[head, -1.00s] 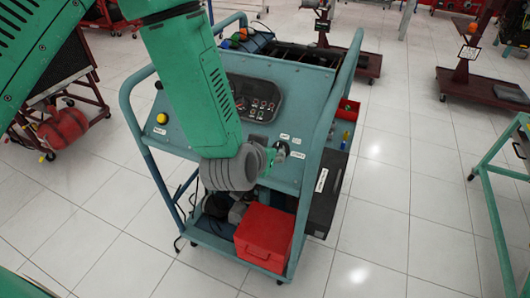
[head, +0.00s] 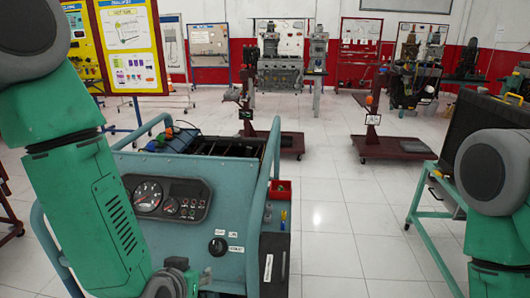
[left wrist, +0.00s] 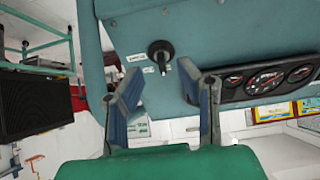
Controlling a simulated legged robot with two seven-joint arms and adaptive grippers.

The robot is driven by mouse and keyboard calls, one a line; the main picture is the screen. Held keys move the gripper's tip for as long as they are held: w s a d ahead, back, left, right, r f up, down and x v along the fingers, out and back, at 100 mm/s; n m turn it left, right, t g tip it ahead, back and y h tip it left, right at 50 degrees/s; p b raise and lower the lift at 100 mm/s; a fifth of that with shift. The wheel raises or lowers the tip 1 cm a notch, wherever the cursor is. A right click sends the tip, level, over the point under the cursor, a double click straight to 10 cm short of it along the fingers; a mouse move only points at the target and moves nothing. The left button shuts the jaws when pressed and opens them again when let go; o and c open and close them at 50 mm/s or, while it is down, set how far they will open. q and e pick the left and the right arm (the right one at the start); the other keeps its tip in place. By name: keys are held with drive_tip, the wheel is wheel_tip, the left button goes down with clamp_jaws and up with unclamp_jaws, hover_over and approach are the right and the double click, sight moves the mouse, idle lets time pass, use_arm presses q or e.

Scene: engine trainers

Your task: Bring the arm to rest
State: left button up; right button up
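My left arm (head: 80,190) comes in from the left of the head view, over the near left side of the blue-green engine trainer (head: 165,170). In the left wrist view my left gripper (left wrist: 160,85) has its two fingers apart with nothing between them. The trainer's panel shows behind the fingers, with a black knob (left wrist: 160,52) beyond the gap, apart from the fingertips. The same knob shows in the head view (head: 218,246). My right arm (head: 495,190) shows at the right edge of the head view; its gripper is out of view.
The trainer has a gauge panel (head: 165,199), tubular side rails (head: 265,165) and a small red tray (head: 281,190). A green-framed stand (head: 435,215) is at the right. Engine stands (head: 375,140) stand farther back. White tiled floor (head: 335,235) is clear right of the trainer.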

use_arm(q)
drive_tip(key=s+a+f+g+b, duration=0.2)
drive_tip(key=s+a+f+g, duration=0.2)
drive_tip(key=s+f, duration=0.7)
drive_tip(key=s+a+f+g+b, duration=0.2)
drive_tip(key=s+a+f+g, duration=0.3)
drive_tip(key=s+f, duration=0.7)
drive_tip(key=shift+s+a+f+b, duration=0.25)
drive_tip(key=shift+s+a+b, duration=0.15)
drive_tip(key=shift+s+a, duration=0.45)
drive_tip(key=shift+s+d, duration=0.15)
drive_tip(key=shift+d, duration=0.1)
